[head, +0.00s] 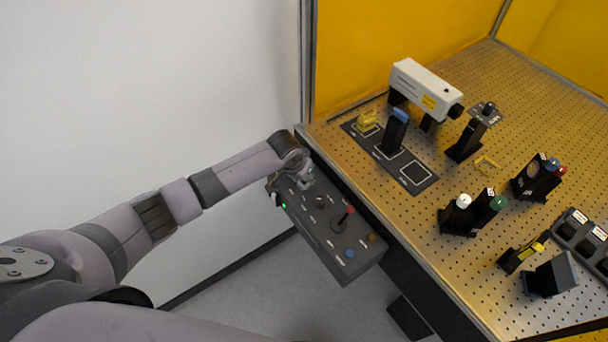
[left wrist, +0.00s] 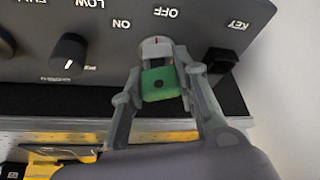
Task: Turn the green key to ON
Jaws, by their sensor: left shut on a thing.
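The green key (left wrist: 160,84) sits in a round silver lock (left wrist: 155,50) on the dark control panel (left wrist: 110,50) in the left wrist view, where the labels appear upside down. A red mark on the lock points up in that view, nearer the OFF label (left wrist: 166,12) than the ON label (left wrist: 121,24). My left gripper (left wrist: 158,90) is shut on the key, one finger on each side. In the head view my left gripper (head: 304,180) is at the far end of the panel (head: 315,238), and its wrist hides the key. My right gripper is out of view.
A black knob (left wrist: 69,55) is beside the key, and a black block (left wrist: 222,60) is on its other side. The panel carries a red-topped lever (head: 345,217), a blue button (head: 349,253) and a lit green lamp (head: 284,206). The perforated table (head: 400,205) holds several optics.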

